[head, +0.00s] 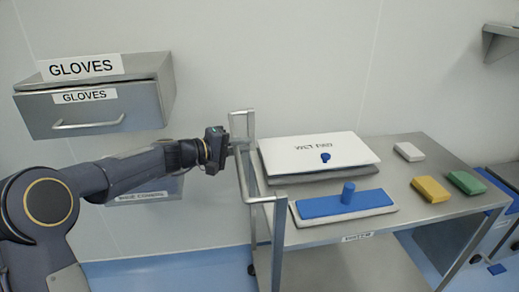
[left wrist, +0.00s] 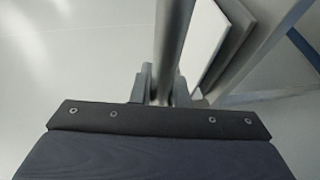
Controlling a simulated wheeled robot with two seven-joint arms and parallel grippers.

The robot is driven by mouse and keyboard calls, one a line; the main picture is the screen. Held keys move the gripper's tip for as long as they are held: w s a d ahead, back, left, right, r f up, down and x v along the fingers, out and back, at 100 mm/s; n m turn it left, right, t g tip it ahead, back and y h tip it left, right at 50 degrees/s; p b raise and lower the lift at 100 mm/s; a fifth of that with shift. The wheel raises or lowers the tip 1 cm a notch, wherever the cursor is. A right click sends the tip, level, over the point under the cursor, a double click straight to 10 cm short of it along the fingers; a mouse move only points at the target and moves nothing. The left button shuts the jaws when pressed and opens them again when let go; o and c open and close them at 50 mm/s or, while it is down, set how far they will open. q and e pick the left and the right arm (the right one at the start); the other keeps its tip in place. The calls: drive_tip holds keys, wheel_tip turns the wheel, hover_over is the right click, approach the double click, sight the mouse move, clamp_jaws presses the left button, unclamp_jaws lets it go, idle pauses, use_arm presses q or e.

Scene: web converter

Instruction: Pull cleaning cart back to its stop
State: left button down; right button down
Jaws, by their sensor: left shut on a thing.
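The cleaning cart (head: 345,237) is a grey metal table-like cart right of centre in the head view. Its push handle (head: 266,199) is a metal bar frame at the cart's left end. My left gripper (head: 236,146) reaches in from the left and is shut on the handle's bar near the far upright. In the left wrist view the bar (left wrist: 173,45) runs between the two fingers (left wrist: 160,88). No stop that I can make out shows. My right gripper is not in view.
A gloves drawer unit (head: 95,100) is on the wall at left. Blue bins stand at far right.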

use_arm(q)
drive_tip(key=s+a+b, duration=0.2)
drive_tip(key=a, duration=0.6)
drive_tip(key=shift+s+a, duration=0.15)
drive_tip(key=shift+a, duration=0.05)
drive_tip(key=shift+f, duration=0.1)
drive_tip(key=c, duration=1.8)
unclamp_jaws()
drive_tip(key=o, duration=0.4)
drive_tip(key=shift+a, duration=0.2)
drive_tip(key=shift+d, duration=0.1)
drive_tip(key=v, duration=0.8)
